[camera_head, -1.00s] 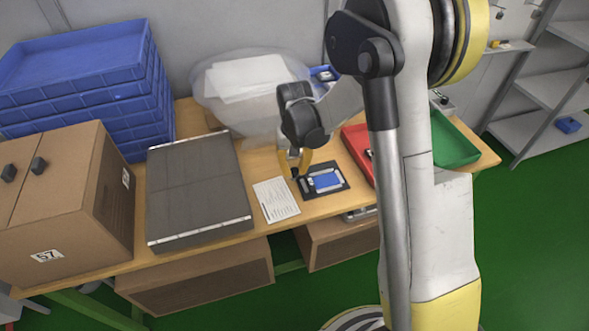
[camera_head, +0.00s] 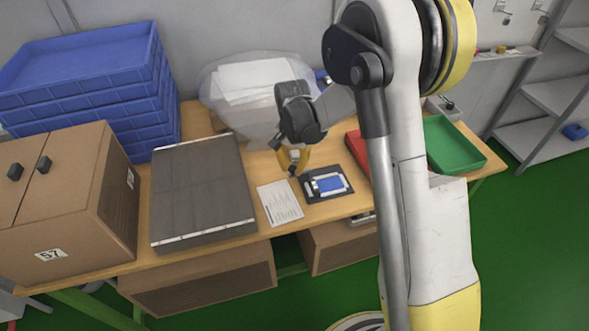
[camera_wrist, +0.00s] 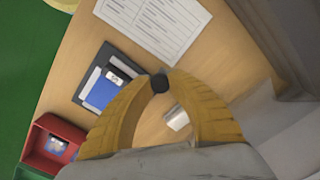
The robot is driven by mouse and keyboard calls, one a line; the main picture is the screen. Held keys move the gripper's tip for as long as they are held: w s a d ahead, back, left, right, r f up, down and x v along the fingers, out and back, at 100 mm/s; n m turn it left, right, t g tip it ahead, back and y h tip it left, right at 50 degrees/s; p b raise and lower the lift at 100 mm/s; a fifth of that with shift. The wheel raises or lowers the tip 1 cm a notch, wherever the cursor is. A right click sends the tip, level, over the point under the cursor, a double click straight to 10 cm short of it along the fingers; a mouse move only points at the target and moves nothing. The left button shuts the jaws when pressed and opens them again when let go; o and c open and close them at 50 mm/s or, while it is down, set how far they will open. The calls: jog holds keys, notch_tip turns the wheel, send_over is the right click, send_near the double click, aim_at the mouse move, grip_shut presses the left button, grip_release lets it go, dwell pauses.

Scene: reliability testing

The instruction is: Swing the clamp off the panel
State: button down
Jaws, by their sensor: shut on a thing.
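The panel (camera_head: 330,184) is a flat blue plate with a pale edge in a dark holder (camera_head: 345,192) on the table; the blue panel also shows in the wrist view (camera_wrist: 101,92). A small pale fitting (camera_wrist: 119,74) sits at one end of it. My gripper (camera_head: 292,172) is beside the holder, on its left. Its yellow fingers (camera_wrist: 160,85) close on a small dark piece (camera_wrist: 160,81) at the tips. A light metal block (camera_wrist: 177,119) shows between the fingers. I cannot tell whether either belongs to the clamp.
A printed sheet (camera_head: 279,203) lies left of the holder. A grey flat case (camera_head: 200,190) and a cardboard box (camera_head: 62,205) stand further left. A red tray (camera_head: 357,150) and a green tray (camera_head: 452,146) are to the right. A clear bag (camera_head: 225,105) lies behind.

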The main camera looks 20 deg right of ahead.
aim_at(292, 166)
jog(key=shift+w+m, duration=0.3)
jog(key=shift+m, duration=0.3)
jog(key=c, duration=1.2)
grip_release()
notch_tip(292, 166, up, 12)
